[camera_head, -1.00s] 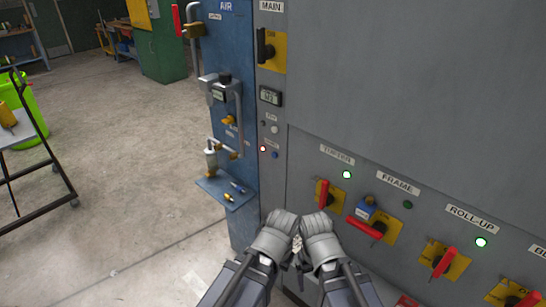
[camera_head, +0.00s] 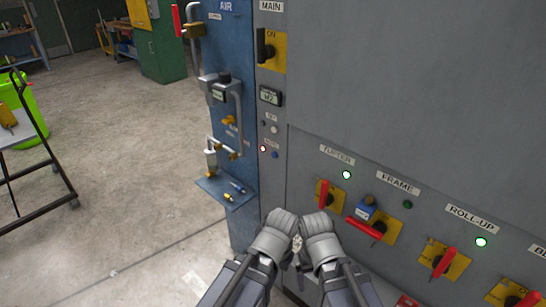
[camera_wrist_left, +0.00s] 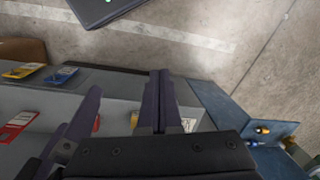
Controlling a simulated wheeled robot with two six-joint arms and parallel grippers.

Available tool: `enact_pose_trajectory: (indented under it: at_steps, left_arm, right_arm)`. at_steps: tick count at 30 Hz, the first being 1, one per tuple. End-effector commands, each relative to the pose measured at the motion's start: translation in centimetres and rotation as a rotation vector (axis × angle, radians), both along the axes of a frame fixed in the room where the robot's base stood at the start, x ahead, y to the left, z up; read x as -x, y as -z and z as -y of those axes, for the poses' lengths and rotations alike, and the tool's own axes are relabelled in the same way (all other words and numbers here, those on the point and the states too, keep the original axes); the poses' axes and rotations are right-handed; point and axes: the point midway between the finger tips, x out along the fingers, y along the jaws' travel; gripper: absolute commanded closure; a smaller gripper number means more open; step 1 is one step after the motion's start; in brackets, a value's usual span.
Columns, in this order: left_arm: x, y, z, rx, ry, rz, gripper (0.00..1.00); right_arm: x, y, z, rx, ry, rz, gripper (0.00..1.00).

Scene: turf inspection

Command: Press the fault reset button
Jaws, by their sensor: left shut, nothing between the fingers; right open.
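On the narrow grey panel strip, a small blue button (camera_head: 275,155) sits just right of a lit red lamp (camera_head: 263,149). The small label (camera_head: 271,143) above them is too blurred to read surely. A pale round button (camera_head: 275,130) sits higher on the strip. My left gripper (camera_head: 281,220) and right gripper (camera_head: 318,222) are side by side, low in front of the cabinet, below the blue button and apart from it in the picture. My left gripper is shut and empty; its fingers also show in the left wrist view (camera_wrist_left: 125,100). My right gripper is open.
The grey cabinet (camera_head: 420,80) carries red-handled switches on yellow plates, one with a blue padlock (camera_head: 366,208). The blue AIR panel (camera_head: 228,60) has pipes and a small jutting shelf (camera_head: 226,194). A cart (camera_head: 40,160) stands left; the floor between is clear.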

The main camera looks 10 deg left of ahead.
Motion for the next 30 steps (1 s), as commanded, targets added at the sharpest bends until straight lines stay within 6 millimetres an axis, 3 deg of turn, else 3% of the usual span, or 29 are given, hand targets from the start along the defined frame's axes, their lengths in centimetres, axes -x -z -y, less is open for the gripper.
enact_pose_trajectory:
  at_steps: [5,11,18,21,24,30]
  left_arm:
    - [-3.6,0.7,-1.5,-0.036,-0.039,0.128,1.0]
    - [-11.8,0.4,-5.4,-0.118,-0.097,0.446,1.0]
    - [-21.4,-3.3,-10.0,-0.21,-0.076,0.877,1.0]
    - [-24.6,-5.5,-11.2,-0.237,-0.027,1.044,1.0]
    - [-26.8,-7.5,-11.6,-0.25,0.035,1.176,1.0]
    - [-29.2,-10.0,-11.5,-0.255,0.148,1.336,1.0]
  right_arm:
    - [0.0,1.0,0.0,0.0,0.0,0.0,0.1]
    - [0.0,2.7,0.0,0.0,0.0,0.0,0.1]
    - [0.0,5.1,0.0,0.0,0.0,0.0,0.1]
    - [0.0,6.0,0.0,0.0,0.0,0.0,0.1]
    - [0.0,6.7,0.0,0.0,0.0,0.0,0.1]
    - [0.0,7.6,0.0,0.0,0.0,0.0,0.1]
